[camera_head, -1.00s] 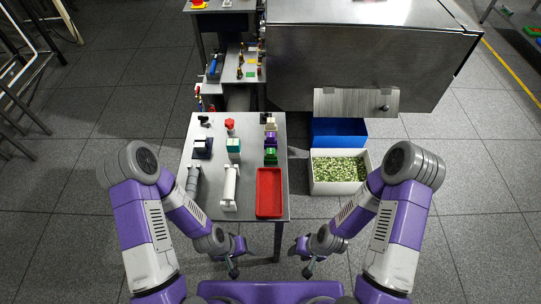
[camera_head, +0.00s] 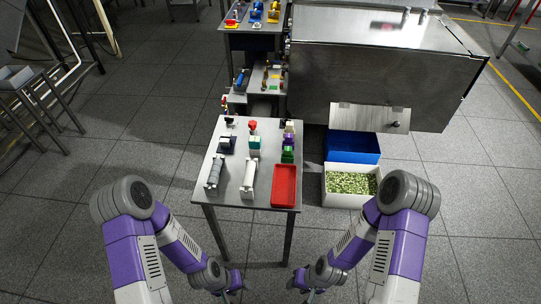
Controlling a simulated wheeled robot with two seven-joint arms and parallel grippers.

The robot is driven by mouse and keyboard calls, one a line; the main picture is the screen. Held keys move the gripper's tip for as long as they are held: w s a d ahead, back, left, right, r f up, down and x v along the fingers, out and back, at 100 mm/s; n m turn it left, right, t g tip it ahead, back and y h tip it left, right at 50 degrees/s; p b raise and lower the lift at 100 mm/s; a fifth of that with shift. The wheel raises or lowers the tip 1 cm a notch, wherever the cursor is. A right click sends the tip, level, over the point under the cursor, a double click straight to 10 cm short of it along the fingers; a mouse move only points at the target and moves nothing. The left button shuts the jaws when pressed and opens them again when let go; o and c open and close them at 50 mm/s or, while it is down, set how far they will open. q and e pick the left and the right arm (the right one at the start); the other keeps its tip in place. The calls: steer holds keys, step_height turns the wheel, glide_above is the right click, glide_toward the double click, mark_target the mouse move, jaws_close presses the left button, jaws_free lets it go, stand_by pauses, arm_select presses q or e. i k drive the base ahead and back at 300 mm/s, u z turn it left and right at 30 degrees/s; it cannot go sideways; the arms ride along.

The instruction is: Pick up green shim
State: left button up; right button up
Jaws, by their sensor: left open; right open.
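A small green piece (camera_head: 288,155) lies near the right edge of the metal table (camera_head: 225,192), in a row with a purple piece (camera_head: 289,139) and a cream-topped one (camera_head: 290,126). It looks like the green shim, but it is too small to tell its shape. A teal-green block with a white top (camera_head: 254,144) stands left of it. My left gripper (camera_head: 236,284) and my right gripper (camera_head: 301,283) are both open and empty. Both are low at the bottom of the view, in front of the table and apart from everything on it.
A red tray (camera_head: 284,186) lies at the table's front right. White (camera_head: 249,178) and grey (camera_head: 215,172) rollers lie to its left. A blue bin (camera_head: 353,147) and a white bin of green bits (camera_head: 350,199) stand right of the table, below a steel machine (camera_head: 375,60). Floor before the table is clear.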

mark_target(287, 153)
steer(key=u, duration=0.8)
steer(key=i, duration=0.4)
steer(key=z, duration=1.55)
